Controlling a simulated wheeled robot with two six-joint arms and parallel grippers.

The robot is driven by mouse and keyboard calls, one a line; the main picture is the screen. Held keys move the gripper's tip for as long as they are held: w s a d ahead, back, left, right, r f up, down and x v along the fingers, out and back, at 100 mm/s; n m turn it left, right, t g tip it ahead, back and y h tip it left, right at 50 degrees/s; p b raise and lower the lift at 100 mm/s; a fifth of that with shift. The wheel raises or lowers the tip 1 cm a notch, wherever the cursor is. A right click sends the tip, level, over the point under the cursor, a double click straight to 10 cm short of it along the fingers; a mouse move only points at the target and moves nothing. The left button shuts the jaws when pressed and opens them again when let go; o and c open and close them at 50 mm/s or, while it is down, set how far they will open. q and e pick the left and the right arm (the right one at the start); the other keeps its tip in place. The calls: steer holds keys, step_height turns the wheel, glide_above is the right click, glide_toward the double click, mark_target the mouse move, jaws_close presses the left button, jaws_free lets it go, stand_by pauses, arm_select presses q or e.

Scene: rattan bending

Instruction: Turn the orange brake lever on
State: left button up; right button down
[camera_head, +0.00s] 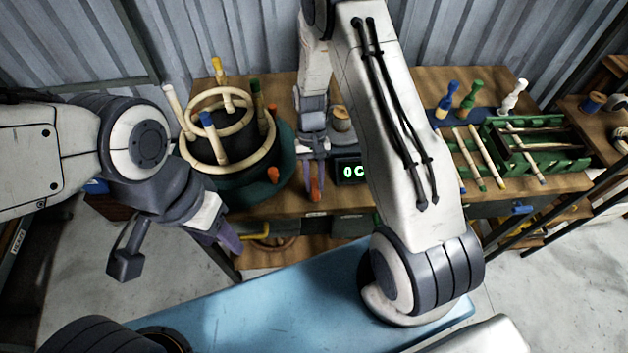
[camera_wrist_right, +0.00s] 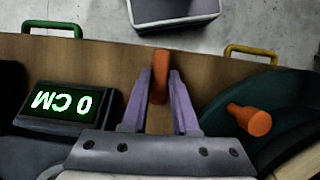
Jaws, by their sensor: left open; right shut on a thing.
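The orange brake lever (camera_head: 315,188) stands at the front of the wooden table, beside the display. In the right wrist view, the orange lever (camera_wrist_right: 160,75) sits between the purple fingertips. My right gripper (camera_head: 315,195) points down and is shut on this lever; its fingers (camera_wrist_right: 161,85) flank it. My left gripper (camera_head: 228,238) is open and empty, low in front of the table and left of the lever. Its fingertips are partly hard to make out.
A green turntable with an orange knob (camera_head: 272,174) bears a dark drum with rattan rings (camera_head: 217,160) and coloured pegs, left of my right gripper. A display (camera_head: 352,171) reads 0 CM. A green rack (camera_head: 540,150) with sticks is at the right. A blue surface (camera_head: 270,305) lies in front.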

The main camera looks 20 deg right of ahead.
steer(key=shift+w+m, duration=0.15)
steer(key=shift+m, duration=0.15)
steer(key=c, duration=0.7)
jaws_free()
steer(key=shift+r, duration=0.1)
steer(key=b+v, duration=0.1)
steer(key=v, duration=0.9)
steer(key=shift+d+r+b, duration=0.15)
steer(key=shift+r+b, duration=0.05)
steer(key=shift+b, duration=0.15)
